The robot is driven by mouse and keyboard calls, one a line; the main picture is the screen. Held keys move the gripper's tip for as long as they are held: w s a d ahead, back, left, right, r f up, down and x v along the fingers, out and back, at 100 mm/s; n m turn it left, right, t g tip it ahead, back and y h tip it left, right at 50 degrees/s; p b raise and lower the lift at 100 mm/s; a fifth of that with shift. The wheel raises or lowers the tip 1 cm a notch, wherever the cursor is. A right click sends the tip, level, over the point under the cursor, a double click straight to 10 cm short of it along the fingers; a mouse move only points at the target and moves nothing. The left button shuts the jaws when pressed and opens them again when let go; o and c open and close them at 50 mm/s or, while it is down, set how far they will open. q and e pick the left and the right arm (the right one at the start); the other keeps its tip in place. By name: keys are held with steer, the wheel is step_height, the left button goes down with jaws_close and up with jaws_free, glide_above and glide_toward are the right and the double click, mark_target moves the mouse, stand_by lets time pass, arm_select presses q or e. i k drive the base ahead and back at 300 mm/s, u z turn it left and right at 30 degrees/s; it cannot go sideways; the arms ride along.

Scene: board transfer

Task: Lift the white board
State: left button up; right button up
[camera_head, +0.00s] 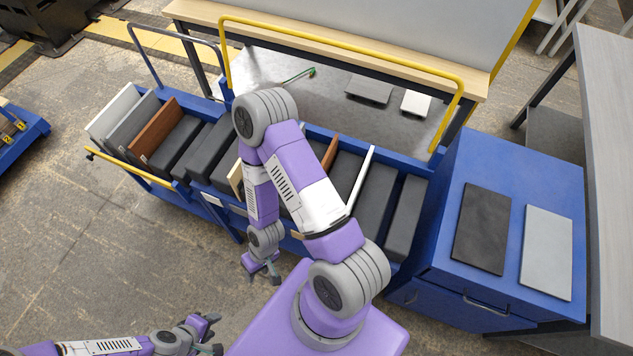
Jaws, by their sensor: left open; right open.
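Several boards could be the white one. A thin white board (361,176) stands on edge in the right part of the blue cart, between dark grey slabs. Another white board (112,113) leans at the far left end of the left cart. A pale grey-white board (547,252) lies flat on the blue cabinet (455,178), beside a dark board (481,228). My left gripper (214,334) is open and empty at the bottom left, over the floor. My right gripper (262,277) is open and empty in front of the cart, apart from every board.
The blue carts (205,198) hold several dark slabs and brown boards (157,132), with yellow rails (335,41). A wooden bench (290,38) stands behind, and a grey table (613,150) at right. My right arm hides part of the cart.

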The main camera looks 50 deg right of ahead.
mark_target(363, 172)
steer(key=z, duration=1.55)
steer(key=k, duration=0.95)
steer(key=z, duration=0.6)
steer(key=i, duration=0.45)
steer(key=u, duration=0.15)
